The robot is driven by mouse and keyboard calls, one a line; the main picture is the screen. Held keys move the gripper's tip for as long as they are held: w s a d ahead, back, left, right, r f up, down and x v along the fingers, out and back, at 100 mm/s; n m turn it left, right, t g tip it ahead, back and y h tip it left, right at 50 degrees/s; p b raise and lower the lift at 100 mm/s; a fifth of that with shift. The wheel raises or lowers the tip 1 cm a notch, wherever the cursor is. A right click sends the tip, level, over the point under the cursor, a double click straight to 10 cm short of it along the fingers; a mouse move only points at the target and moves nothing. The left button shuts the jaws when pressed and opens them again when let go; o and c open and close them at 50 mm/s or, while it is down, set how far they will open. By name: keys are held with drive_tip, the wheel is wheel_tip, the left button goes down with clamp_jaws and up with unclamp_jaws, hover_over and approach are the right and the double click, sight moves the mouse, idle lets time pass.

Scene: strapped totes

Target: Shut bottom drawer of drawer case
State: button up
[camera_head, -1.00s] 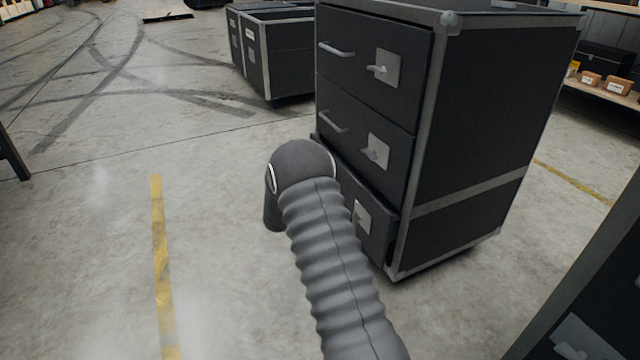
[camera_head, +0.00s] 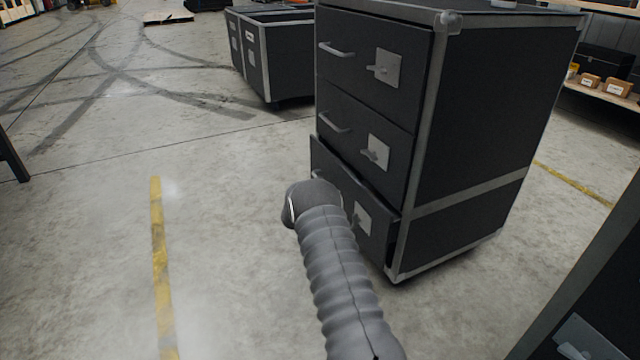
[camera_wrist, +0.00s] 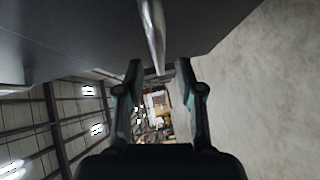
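The black drawer case (camera_head: 475,120) has three drawers, each with a grey handle and a metal plate. The bottom drawer (camera_head: 378,232) stands slightly out from the case, with a narrow gap along its top edge. My arm covers part of its front, and a bit of its handle (camera_head: 317,174) shows beside my wrist. My gripper is hidden behind my arm in the head view. In the wrist view my gripper (camera_wrist: 158,70) is open, with its fingers apart. A metal handle bar reaches down toward the space between the fingertips, close to the dark drawer front (camera_wrist: 85,25). I cannot tell if they touch.
Low black totes (camera_head: 285,55) stand behind the case to the left. A dark case (camera_head: 590,290) is close at the lower right. A shelf with small boxes (camera_head: 603,84) is at the far right. The floor left of my arm is clear.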

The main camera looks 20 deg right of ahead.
drive_tip(key=shift+x, duration=1.75)
clamp_jaws()
